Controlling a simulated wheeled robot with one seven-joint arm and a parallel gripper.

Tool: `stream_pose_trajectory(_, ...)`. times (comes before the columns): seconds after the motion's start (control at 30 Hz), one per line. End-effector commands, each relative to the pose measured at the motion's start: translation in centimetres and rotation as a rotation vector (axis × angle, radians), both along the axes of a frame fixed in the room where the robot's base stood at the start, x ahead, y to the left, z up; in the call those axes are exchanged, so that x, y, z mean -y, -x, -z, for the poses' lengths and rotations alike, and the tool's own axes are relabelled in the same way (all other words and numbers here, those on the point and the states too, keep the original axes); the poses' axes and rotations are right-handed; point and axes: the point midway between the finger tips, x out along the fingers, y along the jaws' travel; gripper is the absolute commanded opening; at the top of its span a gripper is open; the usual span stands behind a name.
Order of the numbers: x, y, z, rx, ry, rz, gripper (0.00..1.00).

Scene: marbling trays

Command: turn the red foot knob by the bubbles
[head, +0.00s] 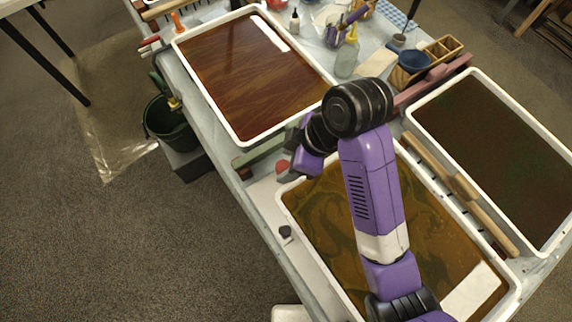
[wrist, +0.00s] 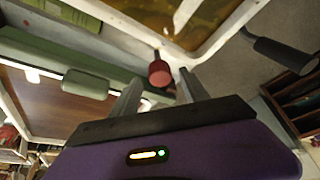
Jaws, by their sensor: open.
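The red foot knob (wrist: 159,73) sits below the near corner of a white-rimmed tray (wrist: 210,45) in the wrist view. In the head view the red knob (head: 282,166) shows small at the left corner of the tray of swirled ochre liquid (head: 283,197), beside my wrist. My gripper (wrist: 160,77) is open, its two fingers pointing at the knob, one to each side of it in the picture. I cannot tell whether either finger touches it. I cannot make out the bubbles.
A green bar (head: 262,152) lies near the knob. A dark knob (head: 286,233) is farther along the tray's side. A brown-filled tray (head: 240,143) and a dark tray (head: 563,246) stand nearby.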

Motion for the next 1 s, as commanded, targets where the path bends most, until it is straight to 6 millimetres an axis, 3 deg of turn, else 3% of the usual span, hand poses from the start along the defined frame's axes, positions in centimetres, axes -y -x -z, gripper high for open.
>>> stream_pose_trajectory(0.13,-0.46,-0.07,1.01,0.0,0.0,-0.001,0.53)
stream_pose_trajectory(0.47,-0.55,-0.09,1.19,0.0,0.0,-0.001,0.53)
stream_pose_trajectory(0.73,-0.54,-0.08,1.18,0.0,0.0,-0.001,0.0)
stream_pose_trajectory(1.0,-0.55,-0.02,1.05,-0.001,0.0,0.017,0.0)
